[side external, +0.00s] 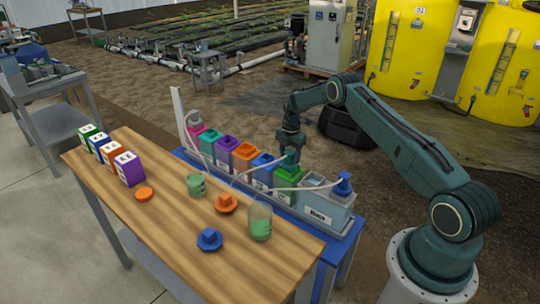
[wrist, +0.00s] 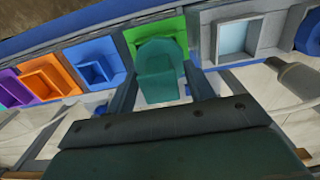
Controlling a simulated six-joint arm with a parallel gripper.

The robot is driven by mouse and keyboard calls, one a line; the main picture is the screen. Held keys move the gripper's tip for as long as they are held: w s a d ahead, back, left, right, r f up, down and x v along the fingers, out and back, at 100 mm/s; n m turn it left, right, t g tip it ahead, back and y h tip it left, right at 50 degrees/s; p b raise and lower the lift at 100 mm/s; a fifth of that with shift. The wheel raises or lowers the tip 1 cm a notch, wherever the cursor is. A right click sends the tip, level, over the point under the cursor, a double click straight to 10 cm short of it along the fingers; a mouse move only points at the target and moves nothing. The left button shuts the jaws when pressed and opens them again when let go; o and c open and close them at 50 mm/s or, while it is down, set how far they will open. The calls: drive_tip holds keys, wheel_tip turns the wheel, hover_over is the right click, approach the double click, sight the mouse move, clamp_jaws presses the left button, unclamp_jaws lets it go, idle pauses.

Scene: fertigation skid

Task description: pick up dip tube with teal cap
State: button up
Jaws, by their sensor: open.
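The teal cap (wrist: 160,70) of the dip tube sits on the green container (wrist: 176,27) in the wrist view. It shows small in the side view (side external: 291,158), just under my gripper (side external: 290,144). My gripper (wrist: 164,88) is open, with one finger to the left and one to the right of the teal cap; whether either touches it I cannot tell. The tube below the cap is hidden.
Pale hoses arch over the row. The wooden table (side external: 165,215) holds loose caps, beakers (side external: 260,222) and coloured boxes.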

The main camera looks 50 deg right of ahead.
drive_tip(key=shift+f, duration=0.2)
drive_tip(key=shift+c, duration=0.4)
clamp_jaws()
drive_tip(key=shift+r, duration=0.1)
wheel_tip(320, 180, up, 20)
idle(0.7)
drive_tip(key=shift+s, duration=0.1)
idle(0.6)
